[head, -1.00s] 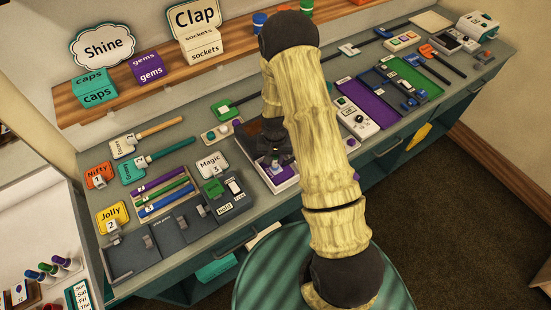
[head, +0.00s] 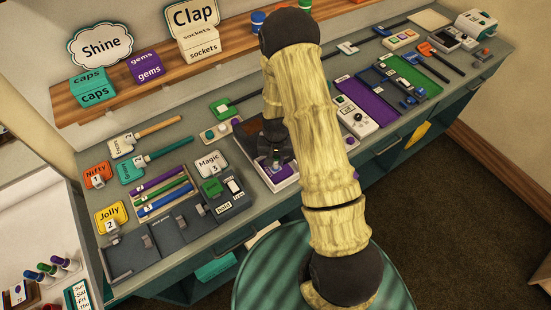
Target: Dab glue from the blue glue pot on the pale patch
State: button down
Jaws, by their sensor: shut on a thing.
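My gripper (head: 275,157) points down over a pale-rimmed tray (head: 287,184) at the middle of the bench. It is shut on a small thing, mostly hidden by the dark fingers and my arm. A purple and white bit shows just below the fingertips, too small to name. A blue-topped pot (head: 258,20) stands on the shelf at the back, partly behind my arm; I cannot tell whether it is the glue pot. I cannot make out the pale patch for sure.
Left of the gripper are a dark tray (head: 125,258), pencils (head: 165,192), tags and a grey switch box (head: 228,203). To the right are a white dial box (head: 354,117), a purple tray (head: 372,100) and a green mat (head: 415,80). Signs and blocks stand on the shelf.

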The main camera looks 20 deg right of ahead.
jog(key=shift+w, duration=0.15)
jog(key=shift+w+a, duration=0.15)
jog(key=shift+w, duration=0.1)
jog(key=shift+w, duration=0.15)
jog(key=shift+s, duration=0.55)
dwell(0.4)
jog(key=shift+w, duration=0.3)
dwell(0.5)
jog(key=shift+r+p, duration=2.15)
jog(key=shift+r, duration=1.35)
jog(key=shift+f, duration=0.15)
